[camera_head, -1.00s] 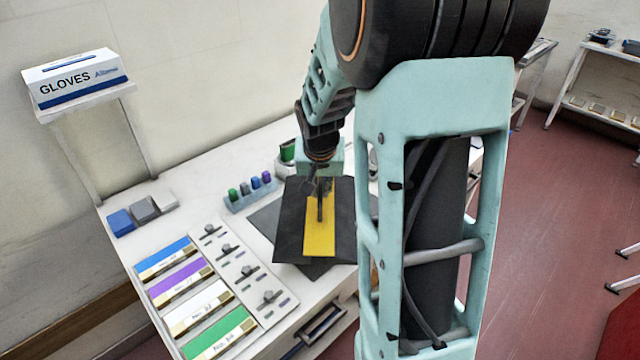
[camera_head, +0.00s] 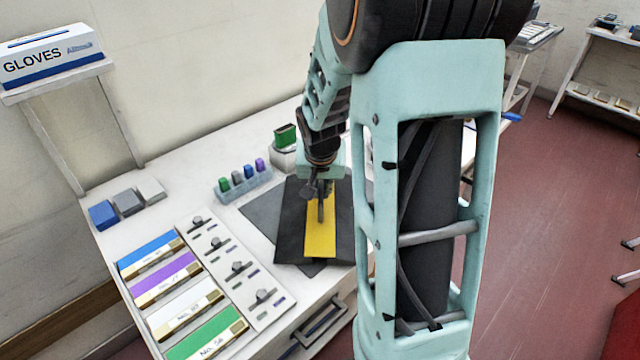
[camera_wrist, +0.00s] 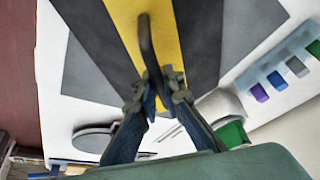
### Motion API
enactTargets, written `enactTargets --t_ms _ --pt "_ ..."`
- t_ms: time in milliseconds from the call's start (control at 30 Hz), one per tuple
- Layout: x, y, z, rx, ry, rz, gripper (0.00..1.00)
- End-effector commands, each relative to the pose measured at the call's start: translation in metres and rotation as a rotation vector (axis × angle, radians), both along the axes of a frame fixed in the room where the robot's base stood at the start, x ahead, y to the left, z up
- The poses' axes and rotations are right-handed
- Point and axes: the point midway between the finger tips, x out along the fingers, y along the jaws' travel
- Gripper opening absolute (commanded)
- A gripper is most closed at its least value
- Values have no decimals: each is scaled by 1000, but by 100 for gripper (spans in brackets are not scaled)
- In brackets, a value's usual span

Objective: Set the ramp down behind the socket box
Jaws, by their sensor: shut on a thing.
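The ramp is a dark plate with a yellow stripe (camera_head: 321,240) and a thin upright black handle. My gripper (camera_head: 320,186) is above it, shut on the handle. I cannot tell which is the socket box.
Several coloured labelled boxes (camera_head: 163,279) and a pale panel with knobs (camera_head: 236,268) lie at the table's left front. Three small blocks (camera_head: 128,202) sit at the back left. A glove box (camera_head: 48,55) is on a raised shelf.

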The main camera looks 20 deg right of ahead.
Motion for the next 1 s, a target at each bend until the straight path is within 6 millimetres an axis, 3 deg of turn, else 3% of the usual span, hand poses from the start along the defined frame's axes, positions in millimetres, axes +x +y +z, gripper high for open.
enactTargets --t_ms 433,467,600,1000 --pt "3 -1 -3 -1 -10 0 0" --pt "1 0 -4 -1 -4 0 10" --pt "1 0 -4 -1 -4 0 25" --pt "0 0 2 -1 -5 -1 25"
